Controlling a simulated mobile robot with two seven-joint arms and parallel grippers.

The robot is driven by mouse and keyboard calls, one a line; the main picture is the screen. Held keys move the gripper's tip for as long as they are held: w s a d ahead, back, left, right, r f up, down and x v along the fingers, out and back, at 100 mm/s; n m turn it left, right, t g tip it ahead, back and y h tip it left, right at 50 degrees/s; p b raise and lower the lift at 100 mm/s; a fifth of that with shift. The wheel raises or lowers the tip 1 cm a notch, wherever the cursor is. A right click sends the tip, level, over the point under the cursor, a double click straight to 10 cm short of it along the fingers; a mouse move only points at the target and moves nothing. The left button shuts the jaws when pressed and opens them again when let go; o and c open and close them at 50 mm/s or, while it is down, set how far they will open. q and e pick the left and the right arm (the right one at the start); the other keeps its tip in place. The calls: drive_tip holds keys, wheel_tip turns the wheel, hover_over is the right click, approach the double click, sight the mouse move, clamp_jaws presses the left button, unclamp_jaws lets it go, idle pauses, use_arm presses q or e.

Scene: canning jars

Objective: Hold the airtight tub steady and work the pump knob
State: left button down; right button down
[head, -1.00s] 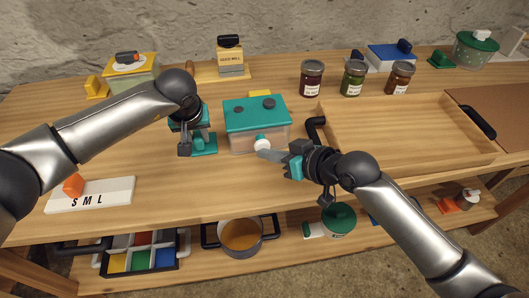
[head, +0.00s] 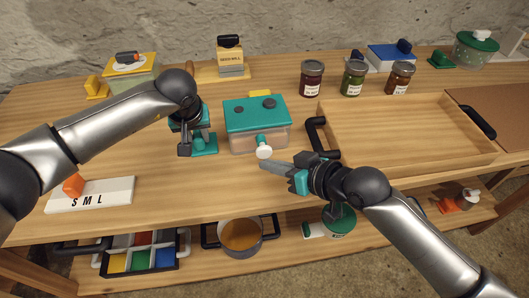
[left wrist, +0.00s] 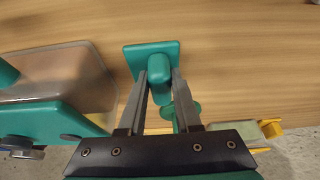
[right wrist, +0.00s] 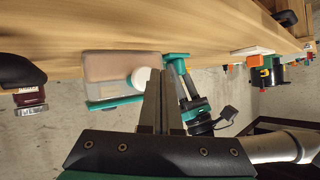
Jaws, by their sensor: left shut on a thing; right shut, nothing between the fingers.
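The airtight tub (head: 257,142) is a clear box with a teal lid (head: 255,115) on the table. Its pump knob (head: 264,152) is white, on a teal shaft standing out from the front; it also shows in the right wrist view (right wrist: 140,77). My left gripper (left wrist: 159,85) is shut on a teal grip (left wrist: 159,68) rising from a teal plate (left wrist: 137,52) beside the tub's left side; I cannot tell whether plate and tub join. My right gripper (head: 264,164) is shut and empty, its tips just in front of the knob; contact is unclear.
A wooden tray (head: 400,135) with dark handles lies to the right. Several jam jars (head: 353,78) stand behind it. An S M L board (head: 92,196) lies at the front left. The table between board and tub is clear.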

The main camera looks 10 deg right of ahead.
drive_tip(key=shift+s, duration=2.5)
use_arm(q)
drive_tip(key=c, duration=0.5)
unclamp_jaws()
drive_tip(key=v, duration=1.2)
drive_tip(key=shift+s, duration=0.15)
use_arm(e)
drive_tip(key=shift+d, duration=0.1)
